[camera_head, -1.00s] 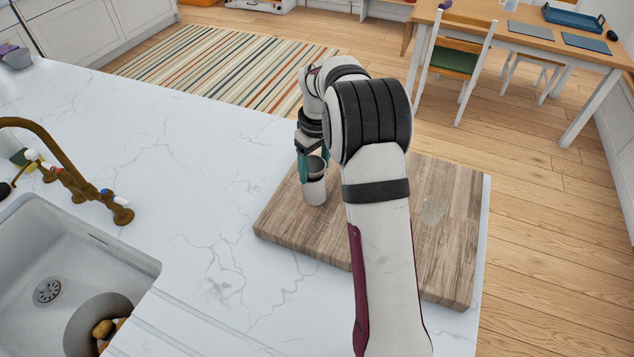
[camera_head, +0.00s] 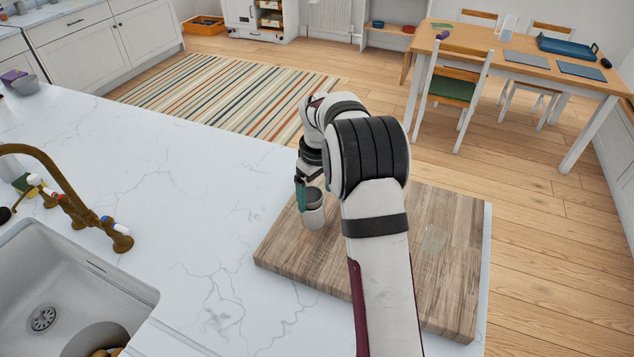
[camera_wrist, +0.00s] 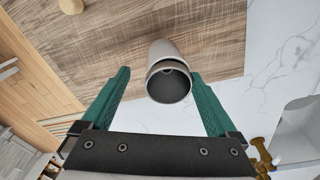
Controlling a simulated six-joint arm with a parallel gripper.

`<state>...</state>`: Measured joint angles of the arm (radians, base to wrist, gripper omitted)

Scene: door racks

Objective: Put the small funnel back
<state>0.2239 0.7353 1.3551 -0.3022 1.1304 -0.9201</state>
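A white cylinder with a grey, hollow open end (camera_head: 313,215) stands on the wooden board (camera_head: 450,275). It also shows in the wrist view (camera_wrist: 168,82), with its open mouth toward the camera. I cannot tell whether it is the small funnel or something holding it; no clear cone shape shows. My gripper (camera_wrist: 161,74) has its two green fingers apart, one on each side of the cylinder. A gap shows at the left finger; the right finger is close to the rim, and contact is unclear. In the head view my arm partly hides the gripper (camera_head: 304,190).
A faint translucent patch or object (camera_head: 435,240) is on the board, right of my arm. A brass tap (camera_head: 70,200) and a sink (camera_head: 40,285) with a bowl are at the left. The white marble counter (camera_head: 190,200) between sink and board is clear.

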